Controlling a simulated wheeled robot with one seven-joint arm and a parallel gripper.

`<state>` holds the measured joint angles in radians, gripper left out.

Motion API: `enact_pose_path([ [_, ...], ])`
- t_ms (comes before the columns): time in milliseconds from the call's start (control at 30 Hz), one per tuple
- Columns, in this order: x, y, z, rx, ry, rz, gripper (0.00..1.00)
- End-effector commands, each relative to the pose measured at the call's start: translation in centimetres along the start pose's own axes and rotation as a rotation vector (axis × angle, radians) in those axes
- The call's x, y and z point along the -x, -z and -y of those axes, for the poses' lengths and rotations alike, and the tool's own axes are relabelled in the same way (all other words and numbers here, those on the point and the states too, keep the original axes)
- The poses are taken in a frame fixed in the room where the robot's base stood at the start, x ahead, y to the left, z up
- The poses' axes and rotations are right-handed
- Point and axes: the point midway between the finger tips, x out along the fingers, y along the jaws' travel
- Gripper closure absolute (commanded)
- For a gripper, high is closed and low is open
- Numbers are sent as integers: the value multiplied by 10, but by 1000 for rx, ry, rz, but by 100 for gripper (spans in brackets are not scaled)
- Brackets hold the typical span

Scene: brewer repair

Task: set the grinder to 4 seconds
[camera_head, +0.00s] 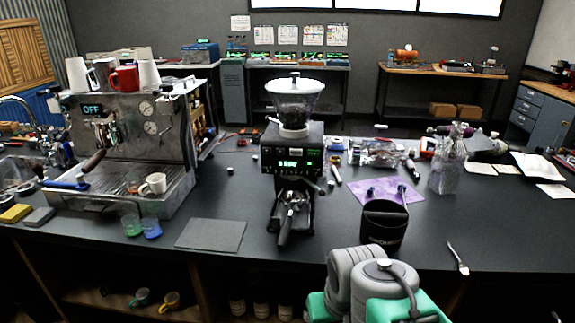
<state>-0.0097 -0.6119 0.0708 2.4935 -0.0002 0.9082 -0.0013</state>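The grinder (285,143) stands upright near the middle of the dark counter. It has a clear hopper (294,103) with a white rim, and dark contents show inside. Its front display (290,163) glows green, but the characters are too small to read surely. A portafilter (291,214) sits at the grinder's lower front with its dark handle pointing toward me. Grey and green links of my arm show at the bottom, right of centre, in front of the counter. My gripper's fingers are not visible.
An espresso machine (130,138) reading OFF stands left, with cups on top. A grey mat (211,234) lies left of the grinder. A black knock bin (383,224) stands to the right, near a purple cloth (379,190). A brush-like tool (457,257) lies farther right, with bare counter around it.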

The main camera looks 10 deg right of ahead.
Motion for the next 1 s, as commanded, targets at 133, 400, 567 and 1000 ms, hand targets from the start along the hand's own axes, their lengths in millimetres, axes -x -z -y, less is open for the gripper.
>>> enact_pose_path([
  [133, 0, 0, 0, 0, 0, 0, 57],
  [400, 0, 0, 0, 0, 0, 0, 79],
  [567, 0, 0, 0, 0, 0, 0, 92],
  [1000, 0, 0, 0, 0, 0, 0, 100],
])
